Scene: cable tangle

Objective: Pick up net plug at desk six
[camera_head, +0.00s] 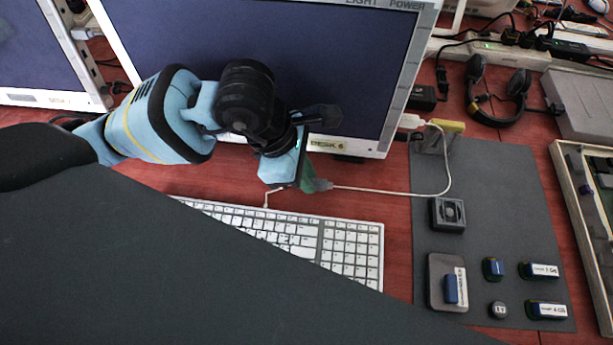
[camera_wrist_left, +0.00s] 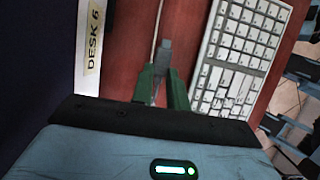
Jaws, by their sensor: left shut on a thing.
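My left gripper (camera_head: 312,184) is low over the red desk, in front of the monitor (camera_head: 385,60) labelled "DESK 6" (camera_head: 327,144). In the left wrist view its green fingers (camera_wrist_left: 162,88) are shut on a small grey net plug (camera_wrist_left: 163,58). A thin pale cable (camera_head: 400,193) leaves the plug, runs right across the desk and curves up to a yellow piece (camera_head: 446,126) beside the monitor. In the head view the fingers mostly hide the plug. My right gripper is in neither view.
A white keyboard (camera_head: 345,250) lies just in front of the gripper. A dark grey mat (camera_head: 500,200) to the right carries several small dark blocks. A headset (camera_head: 497,90) and a grey box (camera_head: 585,105) are behind it. A tray (camera_head: 568,190) stands at the right edge.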

